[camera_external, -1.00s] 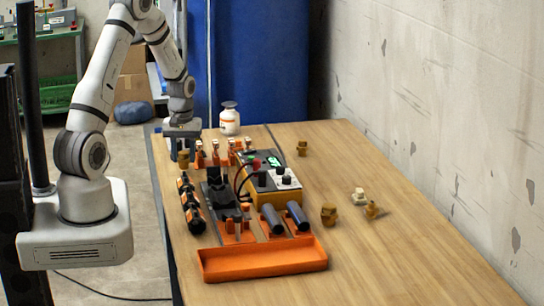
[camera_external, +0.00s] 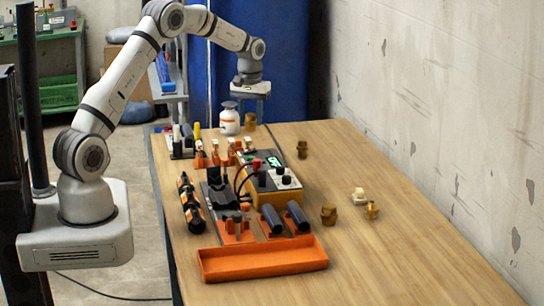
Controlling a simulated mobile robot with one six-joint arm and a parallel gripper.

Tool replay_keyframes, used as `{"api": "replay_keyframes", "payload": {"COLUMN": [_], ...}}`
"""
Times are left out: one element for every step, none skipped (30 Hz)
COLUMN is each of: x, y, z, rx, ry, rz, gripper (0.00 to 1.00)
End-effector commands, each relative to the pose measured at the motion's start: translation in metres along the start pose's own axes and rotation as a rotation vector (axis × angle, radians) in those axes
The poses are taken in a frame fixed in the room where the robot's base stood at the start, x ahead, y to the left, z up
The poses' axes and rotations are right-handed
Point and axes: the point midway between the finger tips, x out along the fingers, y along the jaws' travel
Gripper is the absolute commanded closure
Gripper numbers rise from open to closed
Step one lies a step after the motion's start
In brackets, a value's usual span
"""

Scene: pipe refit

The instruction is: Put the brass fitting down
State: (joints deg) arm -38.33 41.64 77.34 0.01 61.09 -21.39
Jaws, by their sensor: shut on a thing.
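My gripper (camera_external: 250,110) is at the far end of the table, pointing down, to the right of the white bottle. It is shut on a brass fitting (camera_external: 250,121), which shows small between the fingertips. I cannot tell whether the fitting touches the wooden table (camera_external: 420,250) or hangs just above it. Other brass-coloured fittings stand on the table: one (camera_external: 302,149) right of centre, one (camera_external: 329,215) nearer the front, and a smaller one (camera_external: 372,210) beside a cream piece (camera_external: 359,196).
A white bottle (camera_external: 229,118) stands close to the left of my gripper. A yellow and black meter box (camera_external: 268,185), dark cylinders (camera_external: 272,219), a black ribbed part (camera_external: 190,204) and an orange tray (camera_external: 262,262) fill the table's left side. The right side is mostly clear.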

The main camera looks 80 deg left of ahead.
Motion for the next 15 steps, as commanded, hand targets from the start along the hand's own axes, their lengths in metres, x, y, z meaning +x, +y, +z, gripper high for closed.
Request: {"api": "replay_keyframes", "payload": {"x": [0.002, 0.002, 0.002, 0.003, 0.003, 0.004, 0.004, 0.005, 0.005, 0.006, 0.006, 0.006, 0.007, 0.007, 0.007], "y": [0.023, 0.035, 0.051, 0.063, 0.075, 0.090, 0.102, 0.113, 0.126, 0.135, 0.144, 0.154, 0.161, 0.168, 0.174], "z": [-0.007, -0.011, -0.015, -0.017, -0.019, -0.021, -0.021, -0.022, -0.022, -0.022, -0.021, -0.020, -0.019, -0.018, -0.017], "rx": [0.030, 0.046, 0.067, 0.082, 0.099, 0.118, 0.133, 0.147, 0.165, 0.177, 0.189, 0.202, 0.211, 0.220, 0.229], "ry": [0.001, 0.001, 0.001, 0.000, 0.001, 0.001, 0.000, 0.001, 0.000, 0.001, 0.000, 0.002, 0.000, 0.002, 0.002], "rz": [0.000, 0.000, 0.001, 0.000, 0.000, 0.000, 0.000, 0.000, 0.000, 0.000, 0.000, 0.000, 0.000, 0.000, 0.000], "gripper": [0.87, 0.87, 0.87, 0.87, 0.87, 0.87, 0.87, 0.87, 0.87, 0.87, 0.87, 0.87, 0.87, 0.87, 0.87]}}
